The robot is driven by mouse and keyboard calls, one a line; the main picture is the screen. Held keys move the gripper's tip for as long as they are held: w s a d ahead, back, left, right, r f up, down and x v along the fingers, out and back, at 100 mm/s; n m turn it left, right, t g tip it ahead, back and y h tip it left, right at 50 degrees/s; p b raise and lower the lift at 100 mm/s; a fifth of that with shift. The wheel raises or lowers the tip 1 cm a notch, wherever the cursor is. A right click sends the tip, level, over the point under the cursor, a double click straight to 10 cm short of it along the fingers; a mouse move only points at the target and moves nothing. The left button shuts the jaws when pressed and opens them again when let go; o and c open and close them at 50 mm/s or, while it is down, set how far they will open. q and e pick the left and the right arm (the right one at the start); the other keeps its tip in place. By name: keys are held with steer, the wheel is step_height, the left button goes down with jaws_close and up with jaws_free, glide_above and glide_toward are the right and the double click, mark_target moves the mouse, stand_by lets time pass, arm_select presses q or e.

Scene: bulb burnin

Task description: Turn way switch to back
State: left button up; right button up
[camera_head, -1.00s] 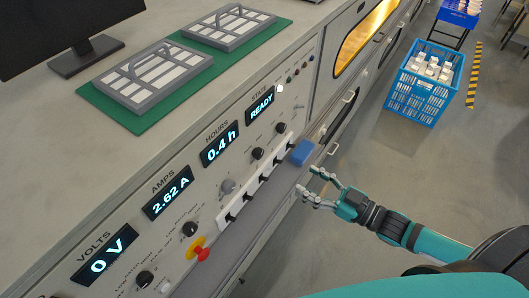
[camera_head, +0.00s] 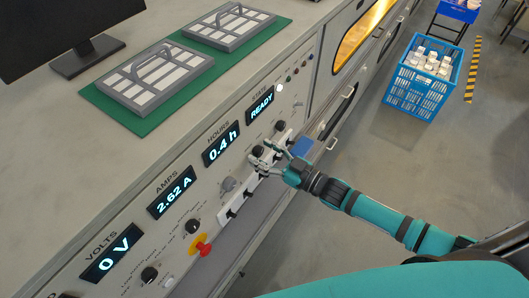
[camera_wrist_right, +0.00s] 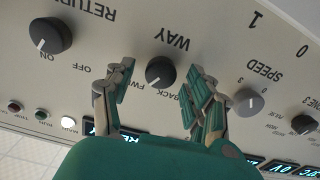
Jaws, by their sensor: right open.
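The WAY switch is a round black knob (camera_wrist_right: 160,71) on the grey panel, seen upside down in the right wrist view. Its white mark points to the lower left, toward the partly hidden FWD label; the BACK label is on its other side, partly covered by a finger. My right gripper (camera_wrist_right: 160,80) is open, with one finger on each side of the knob and gaps showing between. In the head view my right gripper (camera_head: 268,157) is at the panel front, partly hiding the knob. My left gripper is not in view.
The RETURN knob (camera_wrist_right: 50,37) and the grey SPEED knob (camera_wrist_right: 249,102) flank the WAY knob closely. Below are a white strip of black switches (camera_head: 233,213) and a blue block (camera_head: 303,147). A red emergency button (camera_head: 204,249) is further left.

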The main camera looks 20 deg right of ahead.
steer(key=shift+c, duration=0.4)
jaws_close()
steer(key=shift+n, duration=0.4)
steer(key=n, duration=0.5)
steer(key=shift+f+n+b, duration=0.1)
steer(key=shift+n+b, duration=0.2)
steer(key=shift+b, duration=0.05)
steer(key=n+b, duration=0.1)
steer(key=n, duration=0.4)
steer(key=shift+s+a, duration=0.1)
steer(key=shift+n, duration=0.4)
steer(key=shift+o, duration=0.4)
jaws_free()
